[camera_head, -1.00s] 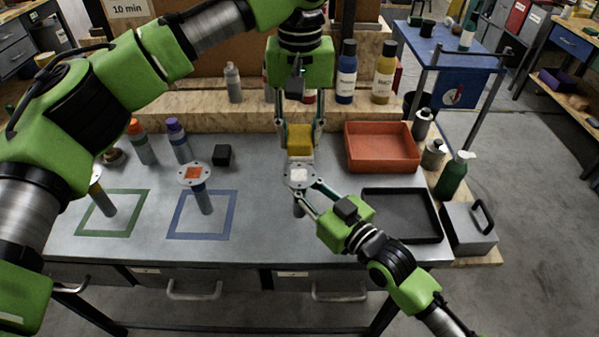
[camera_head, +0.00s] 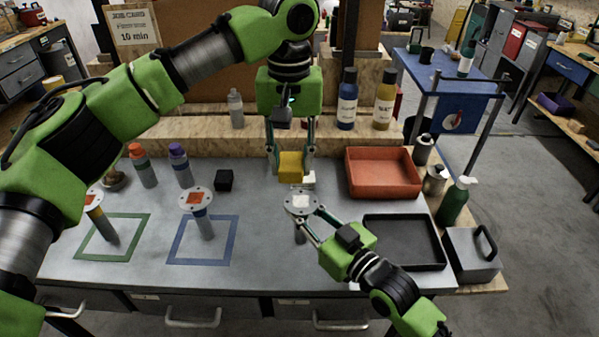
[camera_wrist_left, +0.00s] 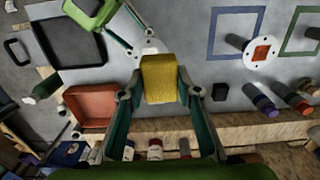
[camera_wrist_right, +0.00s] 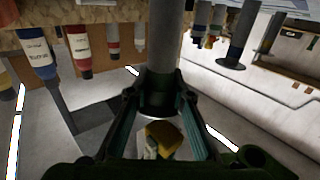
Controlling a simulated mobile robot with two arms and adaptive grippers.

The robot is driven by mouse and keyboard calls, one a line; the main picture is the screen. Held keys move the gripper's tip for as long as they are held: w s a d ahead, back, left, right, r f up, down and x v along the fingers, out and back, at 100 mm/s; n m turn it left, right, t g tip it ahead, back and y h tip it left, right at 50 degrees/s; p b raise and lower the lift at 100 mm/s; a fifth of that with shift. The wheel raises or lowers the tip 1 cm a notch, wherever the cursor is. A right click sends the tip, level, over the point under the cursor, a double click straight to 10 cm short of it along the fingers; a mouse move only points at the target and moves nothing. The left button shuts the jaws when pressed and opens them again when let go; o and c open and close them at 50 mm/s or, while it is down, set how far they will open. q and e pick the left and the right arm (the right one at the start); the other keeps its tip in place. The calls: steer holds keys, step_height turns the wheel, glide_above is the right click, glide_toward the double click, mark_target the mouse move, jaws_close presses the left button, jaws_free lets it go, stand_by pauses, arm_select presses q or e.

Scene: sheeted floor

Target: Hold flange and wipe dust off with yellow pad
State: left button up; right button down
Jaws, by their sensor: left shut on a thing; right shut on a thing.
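My left gripper (camera_head: 290,170) is shut on the yellow pad (camera_head: 291,166), just behind the held flange in the head view. The pad also shows between the fingers in the left wrist view (camera_wrist_left: 158,78). My right gripper (camera_head: 312,220) is shut on the stem of a grey flange (camera_head: 290,204), whose round disc faces up with a pale patch on top. The flange's stem shows in the right wrist view (camera_wrist_right: 165,40), with the pad (camera_wrist_right: 163,136) beyond it. The pad looks apart from the disc in the head view. Whether the pale patch is dust I cannot tell.
Another flange (camera_head: 197,197) with an orange patch stands in the blue square; one more (camera_head: 103,222) stands in the green square, partly behind my left arm. A red bin (camera_head: 382,185), black tray (camera_head: 405,262), black cube (camera_head: 224,180) and bottles line the bench. The front middle is clear.

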mark_target(291, 202)
arm_select(q)
steer(key=shift+f, duration=3.5)
steer(key=shift+d+f, duration=0.15)
steer(key=shift+f, duration=0.45)
steer(key=shift+c, duration=0.3)
steer(key=shift+d, duration=1.9)
steer(key=shift+a, duration=1.95)
steer(key=shift+a+r, duration=0.15)
steer(key=shift+a, duration=0.05)
steer(key=shift+r, duration=4)
